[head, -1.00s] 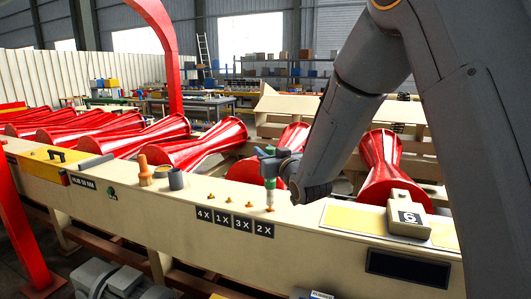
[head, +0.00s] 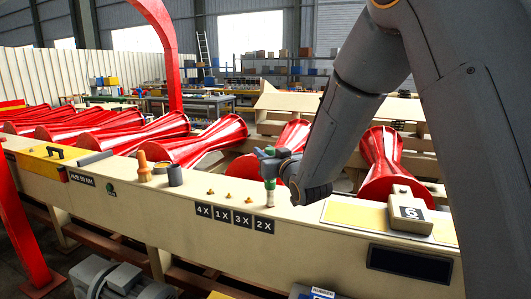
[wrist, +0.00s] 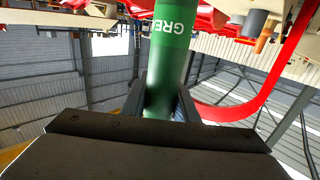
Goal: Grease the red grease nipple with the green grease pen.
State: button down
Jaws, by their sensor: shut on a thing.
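My gripper (head: 268,162) is shut on the green grease pen (head: 270,184), which stands upright, tip down, over the beige rail near the 2X label (head: 264,226). The wrist view shows the pen's green body (wrist: 172,40) with white lettering between my fingers. The pen's pale lower end reaches the rail top; whether it touches a nipple there cannot be told, as that spot is covered. Small orange-brown nipples stand in a row to its left: one (head: 211,192), another (head: 229,196) and a third (head: 249,201). No nipple is clearly red at this size.
The beige rail (head: 150,205) carries an orange-brown cone-shaped piece (head: 145,173), a grey cylinder (head: 175,176) and a dark rod (head: 96,158) at left. A block marked 6 (head: 408,214) stands at right. Red rollers (head: 200,143) lie behind the rail. A motor (head: 120,280) is below.

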jog(key=shift+f, duration=0.25)
dwell(0.4)
jog(key=shift+r, duration=0.5)
jog(key=shift+f+b, duration=0.4)
jog(key=shift+f, duration=0.1)
dwell(0.8)
jog(key=shift+r, duration=0.55)
dwell(0.3)
